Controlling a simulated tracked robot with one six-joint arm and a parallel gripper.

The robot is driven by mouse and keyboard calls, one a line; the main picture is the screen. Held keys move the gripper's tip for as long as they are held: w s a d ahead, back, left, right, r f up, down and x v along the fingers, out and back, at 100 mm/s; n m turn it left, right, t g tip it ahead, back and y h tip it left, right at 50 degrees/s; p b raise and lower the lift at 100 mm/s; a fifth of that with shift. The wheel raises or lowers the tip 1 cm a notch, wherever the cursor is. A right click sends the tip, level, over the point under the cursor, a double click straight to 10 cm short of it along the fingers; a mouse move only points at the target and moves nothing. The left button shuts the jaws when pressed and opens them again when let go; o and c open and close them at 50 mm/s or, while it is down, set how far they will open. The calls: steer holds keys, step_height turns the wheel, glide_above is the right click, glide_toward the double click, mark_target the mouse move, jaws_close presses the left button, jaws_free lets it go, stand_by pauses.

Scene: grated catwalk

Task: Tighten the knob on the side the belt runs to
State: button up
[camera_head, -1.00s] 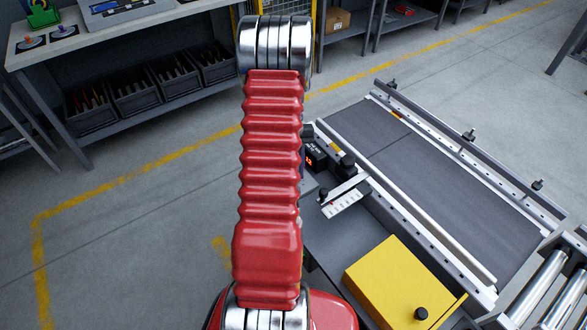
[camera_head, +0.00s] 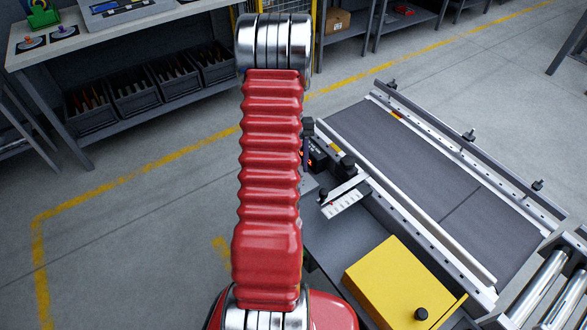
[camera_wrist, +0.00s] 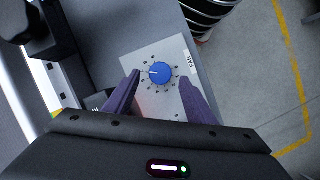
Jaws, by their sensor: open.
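In the wrist view a round blue knob (camera_wrist: 160,73) with a white pointer line sits on a light plate (camera_wrist: 150,100), ringed by dark dots. A small label (camera_wrist: 190,61) beside it is too small to read surely. My gripper (camera_wrist: 159,82) is open, its purple fingers on the left and right of the knob, apart from it. In the head view my arm hides this knob and most of my gripper. The grey belt (camera_head: 430,165) has a dark seam across it and runs between side rails toward metal rollers (camera_head: 553,280).
A yellow box (camera_head: 395,280) with a black knob (camera_head: 421,314) stands beside the conveyor. A small black unit with a red display (camera_head: 313,155) and a white scale plate (camera_head: 345,202) are near my arm. A workbench (camera_head: 110,30) with dark bins stands at back left.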

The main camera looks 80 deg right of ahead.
steer(key=v, duration=1.1)
steer(key=shift+r, duration=0.2)
steer(key=shift+d, duration=0.2)
steer(key=w+a+r+n+t+h, duration=0.1)
steer(key=w+a+r+n+h, duration=0.2)
steer(key=w+a, duration=0.8)
steer(key=w+a+r+n+t+h, duration=0.15)
steer(key=w+a+r, duration=0.5)
steer(key=a, duration=0.85)
steer(key=a+r+n+t, duration=0.1)
steer(key=a+r+n, duration=0.1)
steer(key=a, duration=0.7)
steer(key=a+r+n+t, duration=0.2)
steer(key=a+r+n, duration=0.1)
steer(key=a, duration=0.6)
steer(key=a+r+n+t, duration=0.1)
steer(key=a+n, duration=0.3)
steer(key=a, duration=0.6)
steer(key=shift+w+r+n, duration=0.25)
steer(key=shift+r+n, duration=0.1)
steer(key=shift+r, duration=0.4)
